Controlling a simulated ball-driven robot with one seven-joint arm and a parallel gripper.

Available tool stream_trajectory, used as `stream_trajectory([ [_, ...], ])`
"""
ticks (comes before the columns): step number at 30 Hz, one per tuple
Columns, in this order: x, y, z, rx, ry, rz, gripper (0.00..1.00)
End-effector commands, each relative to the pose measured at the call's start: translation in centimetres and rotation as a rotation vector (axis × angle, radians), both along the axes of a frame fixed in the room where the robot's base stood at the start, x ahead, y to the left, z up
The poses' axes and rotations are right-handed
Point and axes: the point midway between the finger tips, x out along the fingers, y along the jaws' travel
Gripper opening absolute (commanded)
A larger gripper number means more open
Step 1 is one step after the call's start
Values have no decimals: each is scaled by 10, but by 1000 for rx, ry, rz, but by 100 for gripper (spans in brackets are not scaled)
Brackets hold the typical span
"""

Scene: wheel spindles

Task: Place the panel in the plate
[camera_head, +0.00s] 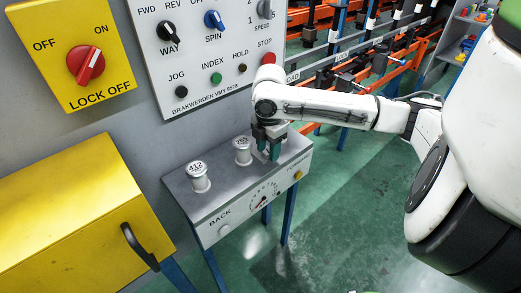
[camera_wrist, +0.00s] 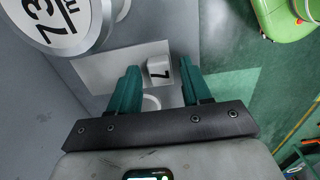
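My gripper (camera_head: 267,150) points down over the right part of a grey stand's top (camera_head: 218,184). In the wrist view its two teal fingers (camera_wrist: 159,66) are spread apart. A small pale block marked 7 (camera_wrist: 159,78) shows between them, with a narrow gap on each side. It may be the panel, but I cannot tell. Behind it is a light rectangular plate (camera_wrist: 98,72). A pale round shape (camera_wrist: 151,103) shows just below the block. In the head view the fingers hide this spot.
Two upright spindles, 412 (camera_head: 198,178) and 265 (camera_head: 242,150), stand left of my gripper. A large numbered disc (camera_wrist: 55,22) is close by in the wrist view. A yellow box (camera_head: 70,215) stands left, and a control panel (camera_head: 205,55) is behind. Green floor lies right.

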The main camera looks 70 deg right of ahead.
Motion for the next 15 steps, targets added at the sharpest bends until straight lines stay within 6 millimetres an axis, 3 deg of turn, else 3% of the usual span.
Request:
stream_trajectory([
  [15, 0, 0, 0, 0, 0, 0, 0],
])
